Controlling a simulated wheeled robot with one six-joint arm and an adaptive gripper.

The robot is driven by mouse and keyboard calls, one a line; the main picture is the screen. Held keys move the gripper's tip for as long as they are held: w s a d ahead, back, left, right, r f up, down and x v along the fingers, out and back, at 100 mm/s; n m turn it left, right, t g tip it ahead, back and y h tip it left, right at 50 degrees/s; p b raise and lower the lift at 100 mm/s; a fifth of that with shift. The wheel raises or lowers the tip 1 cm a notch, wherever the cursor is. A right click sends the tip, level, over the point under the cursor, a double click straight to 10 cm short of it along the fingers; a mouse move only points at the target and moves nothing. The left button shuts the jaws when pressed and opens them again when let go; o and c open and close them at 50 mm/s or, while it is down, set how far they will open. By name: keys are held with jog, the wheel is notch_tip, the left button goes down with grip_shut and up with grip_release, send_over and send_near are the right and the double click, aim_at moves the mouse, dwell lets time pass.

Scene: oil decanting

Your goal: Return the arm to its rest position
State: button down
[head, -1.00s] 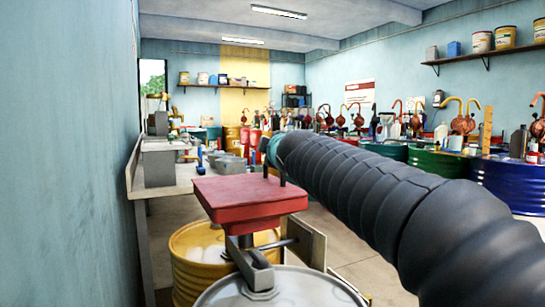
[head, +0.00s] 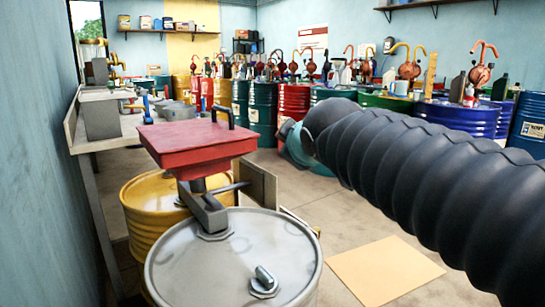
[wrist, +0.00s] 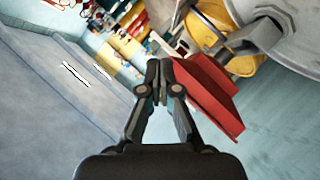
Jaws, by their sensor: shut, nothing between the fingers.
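My gripper (wrist: 162,92) shows in the wrist view with its two dark fingers together and nothing between them. In that view the red box-shaped top (wrist: 208,95) lies just right of the fingertips; I cannot tell the gap. In the head view my arm, in a black ribbed sleeve, reaches in from the right and ends right of the red top (head: 197,143). The fingers cannot be made out there. The red top stands on a post and bracket over a grey drum (head: 235,255).
A yellow drum (head: 150,222) stands behind the grey drum, near the left wall. A workbench (head: 125,128) runs along that wall. Several coloured drums with hand pumps line the back and right, including a blue drum (head: 460,118). A tan sheet (head: 385,270) lies on the otherwise open floor.

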jog(key=s+d+f+m+g+h, duration=0.1)
jog(key=s+d+f+m+g, duration=0.2)
jog(key=s+f, duration=0.9)
jog(key=s+d+f+m+g+h, duration=0.1)
jog(key=s+d+f+m+g, duration=0.3)
jog(key=s+d+f+m, duration=0.5)
notch_tip(320, 180, down, 5)
jog(key=s+d, duration=0.1)
jog(key=s, duration=0.1)
jog(key=shift+s+g+h, duration=0.3)
jog(key=shift+s+h, duration=0.05)
jog(key=shift+h, duration=0.05)
jog(key=shift+d, duration=0.1)
